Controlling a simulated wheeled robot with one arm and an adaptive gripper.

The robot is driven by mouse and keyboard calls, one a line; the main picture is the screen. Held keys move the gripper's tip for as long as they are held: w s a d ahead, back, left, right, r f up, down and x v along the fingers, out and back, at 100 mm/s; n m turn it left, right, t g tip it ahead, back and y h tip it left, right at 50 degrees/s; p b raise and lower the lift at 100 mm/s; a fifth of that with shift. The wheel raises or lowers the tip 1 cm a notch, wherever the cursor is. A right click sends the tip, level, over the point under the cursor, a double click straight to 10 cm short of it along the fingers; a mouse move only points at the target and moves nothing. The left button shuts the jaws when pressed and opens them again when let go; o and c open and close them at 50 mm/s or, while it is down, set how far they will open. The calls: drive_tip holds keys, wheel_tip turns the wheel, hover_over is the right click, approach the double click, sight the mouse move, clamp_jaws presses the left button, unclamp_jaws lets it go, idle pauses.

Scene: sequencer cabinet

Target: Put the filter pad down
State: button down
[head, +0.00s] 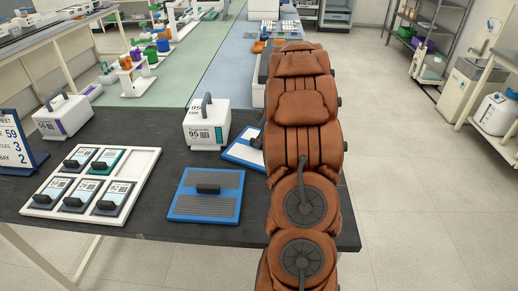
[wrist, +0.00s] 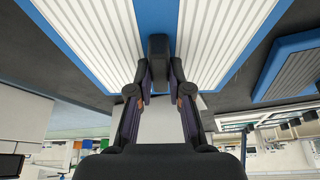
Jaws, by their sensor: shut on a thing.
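My gripper (wrist: 160,78) is shut on the black handle of a blue-framed filter pad (wrist: 208,35) with pale ribbed panels, seen large at the top of the wrist view. Dark tabletop shows beside it; I cannot tell whether the pad touches the table. In the head view my arm hides the gripper. A blue-edged pad (head: 238,153) shows partly there beside the arm and appears to be the held one. A second blue pad (head: 207,205) with grey ribs and a black handle lies flat on the table; a blue-framed pad also shows at right in the wrist view (wrist: 285,75).
The dark table (head: 130,225) also bears a white rack (head: 150,158) with several handled cartridges, a white handled box (head: 207,128), another white box (head: 62,118) and a blue sign (head: 18,145). Bare tabletop lies between the rack and the flat blue pad.

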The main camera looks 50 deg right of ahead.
drive_tip(key=shift+r, duration=0.15)
drive_tip(key=shift+r+b, duration=0.75)
drive_tip(key=shift+r, duration=0.5)
drive_tip(key=shift+s+r, duration=0.1)
drive_tip(key=shift+r, duration=0.25)
drive_tip(key=s+a+b, duration=0.1)
drive_tip(key=s+a, duration=0.1)
drive_tip(key=s, duration=0.2)
drive_tip(key=s+a+r+b, duration=0.1)
drive_tip(key=s+a+b, duration=0.1)
drive_tip(key=s, duration=0.3)
drive_tip(key=s+a+b, duration=0.1)
drive_tip(key=s+a, duration=0.1)
drive_tip(key=s, duration=0.3)
drive_tip(key=shift+s+a+r, duration=0.25)
drive_tip(key=shift+r, duration=0.05)
